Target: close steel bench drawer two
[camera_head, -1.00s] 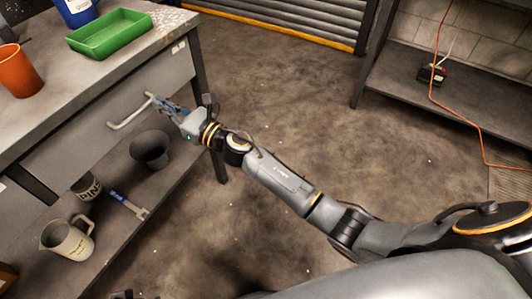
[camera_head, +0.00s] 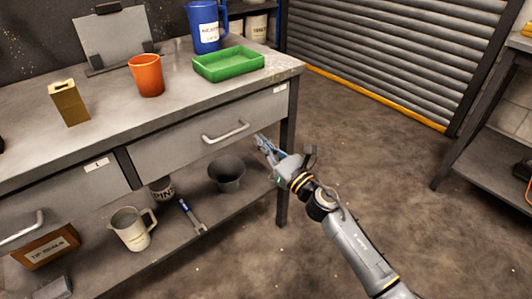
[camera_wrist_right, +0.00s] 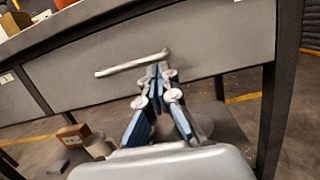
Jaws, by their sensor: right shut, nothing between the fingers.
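The steel bench (camera_head: 190,92) has two grey drawer fronts with bar handles. The right drawer (camera_head: 180,148) has a pale handle (camera_head: 225,132) and looks about flush with the bench; its handle also shows in the wrist view (camera_wrist_right: 125,66). The left drawer (camera_head: 75,190) has its handle (camera_head: 22,230) at the picture's left edge; I cannot tell how far out it stands. The drawer labels are too small to read. My right gripper (camera_head: 260,142) is shut and empty, just below and right of the right handle's end. Its fingertips (camera_wrist_right: 157,72) point at that drawer front; contact is unclear. My left gripper is out of view.
On the bench top stand a green tray (camera_head: 229,66), an orange cup (camera_head: 146,76) and a blue jug (camera_head: 206,28). The lower shelf holds a dark bucket (camera_head: 226,176), a beige pitcher (camera_head: 132,230) and a brush (camera_head: 190,213). The floor right of the bench is clear.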

